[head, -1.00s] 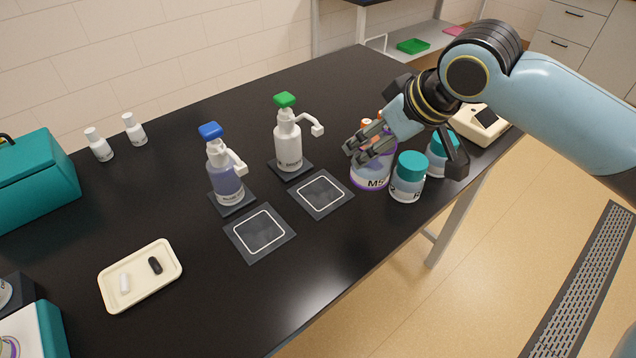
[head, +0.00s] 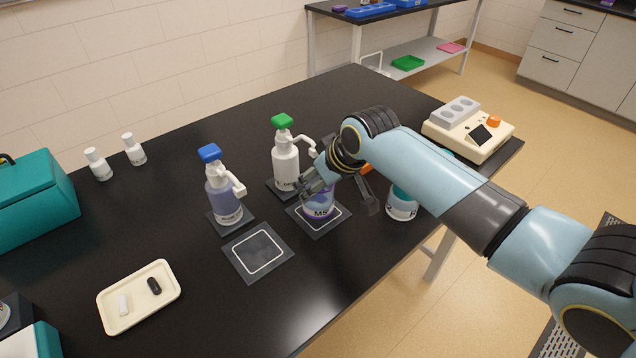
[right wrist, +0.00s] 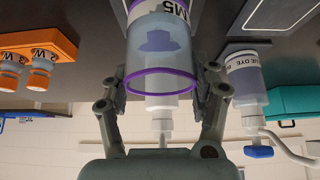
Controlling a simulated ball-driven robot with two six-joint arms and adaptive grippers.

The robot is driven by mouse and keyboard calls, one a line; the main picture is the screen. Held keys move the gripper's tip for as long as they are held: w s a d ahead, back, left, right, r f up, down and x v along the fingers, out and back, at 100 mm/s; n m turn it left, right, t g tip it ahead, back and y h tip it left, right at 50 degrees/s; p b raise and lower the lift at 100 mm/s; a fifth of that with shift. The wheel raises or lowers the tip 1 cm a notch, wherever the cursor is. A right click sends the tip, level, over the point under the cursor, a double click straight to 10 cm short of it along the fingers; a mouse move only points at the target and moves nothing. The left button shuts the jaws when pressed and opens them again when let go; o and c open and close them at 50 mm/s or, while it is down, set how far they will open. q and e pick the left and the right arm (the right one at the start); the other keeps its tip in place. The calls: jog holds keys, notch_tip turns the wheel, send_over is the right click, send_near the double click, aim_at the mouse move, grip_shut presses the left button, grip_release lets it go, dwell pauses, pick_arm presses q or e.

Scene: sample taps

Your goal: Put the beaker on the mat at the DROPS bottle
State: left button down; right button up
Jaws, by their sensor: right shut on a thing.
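The beaker (head: 319,207), clear with purple rims and marked M5, stands upright at the mat (head: 317,234) in front of the white pump bottle with the green top (head: 285,167). Its base looks to be on or just above the mat; I cannot tell which. The bottle's label is too small to read surely. My right gripper (head: 312,188) is shut on the beaker. In the right wrist view the beaker (right wrist: 160,50) sits between both fingers, with the white bottle behind it. My left gripper is not in view.
A blue-topped pump bottle (head: 222,190) stands left, with an empty mat (head: 258,252) in front. A teal-lidded jar (head: 401,205) is right of the beaker, partly behind my arm. A tray (head: 139,297) lies front left. An orange rack (right wrist: 38,55) shows in the wrist view.

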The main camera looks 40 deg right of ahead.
jog(key=shift+f, duration=0.6)
jog(key=o, duration=1.7)
jog(key=shift+f, duration=0.1)
jog(key=shift+c, duration=0.2)
jog(key=shift+r, duration=0.2)
jog(key=v, duration=1.2)
jog(key=shift+f, duration=0.1)
